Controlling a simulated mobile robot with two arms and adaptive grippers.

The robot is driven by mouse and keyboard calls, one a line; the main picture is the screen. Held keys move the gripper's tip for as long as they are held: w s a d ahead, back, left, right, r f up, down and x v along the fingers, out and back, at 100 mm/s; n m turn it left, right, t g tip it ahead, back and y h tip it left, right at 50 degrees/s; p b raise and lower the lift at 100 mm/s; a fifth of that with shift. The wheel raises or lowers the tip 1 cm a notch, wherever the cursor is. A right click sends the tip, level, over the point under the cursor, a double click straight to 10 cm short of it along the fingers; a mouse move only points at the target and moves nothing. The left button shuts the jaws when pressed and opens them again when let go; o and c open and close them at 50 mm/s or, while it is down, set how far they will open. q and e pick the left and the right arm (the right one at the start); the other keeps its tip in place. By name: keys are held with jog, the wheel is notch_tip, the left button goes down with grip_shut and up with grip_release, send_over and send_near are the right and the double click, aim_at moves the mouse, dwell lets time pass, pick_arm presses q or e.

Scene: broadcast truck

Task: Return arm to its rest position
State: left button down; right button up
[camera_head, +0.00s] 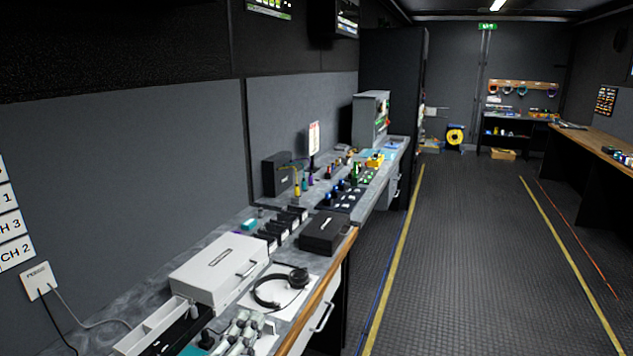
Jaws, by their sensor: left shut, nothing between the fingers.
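My left gripper (190,314) shows only as a small dark shape low in the picture, at the near left end of the bench. It looks shut and empty, and its fingers are hard to make out against the dark parts around it. It is in front of the white case (219,268) and left of the headset (279,289). Whether it touches the bench cannot be told. My right gripper is not in view.
The grey bench (222,243) runs along the left wall. A black case (325,233), several small devices and a grey cabinet (370,120) stand on it. The ribbed floor (464,260) to the right is clear. A wooden-topped counter (590,145) lines the right side.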

pick_arm(q)
jog(key=s+a+f+n+g+y, duration=0.3)
jog(key=s+a+f+n+g, duration=0.2)
jog(key=s+f+n, duration=0.4)
jog(key=s+a+f+n+g+y, duration=0.35)
jog(key=s+f+n+g, duration=0.2)
jog(key=f, duration=0.65)
jog(key=s+f+n+g+h, duration=0.1)
jog(key=s+f+g, duration=0.15)
jog(key=s, duration=0.45)
jog(key=s+f+n+g+h, duration=0.1)
jog(key=s+f+n+g, duration=0.15)
jog(key=s, duration=0.45)
notch_tip(320, 180, down, 26)
jog(key=s+m+g, duration=0.1)
jog(key=s+a+f+g, duration=0.1)
jog(key=s+a+f, duration=0.1)
jog(key=s+f, duration=1.4)
jog(key=shift+s+a+f, duration=0.2)
jog(key=shift+s+a, duration=0.2)
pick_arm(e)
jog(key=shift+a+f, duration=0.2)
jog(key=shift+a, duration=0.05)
pick_arm(q)
jog(key=shift+g, duration=0.25)
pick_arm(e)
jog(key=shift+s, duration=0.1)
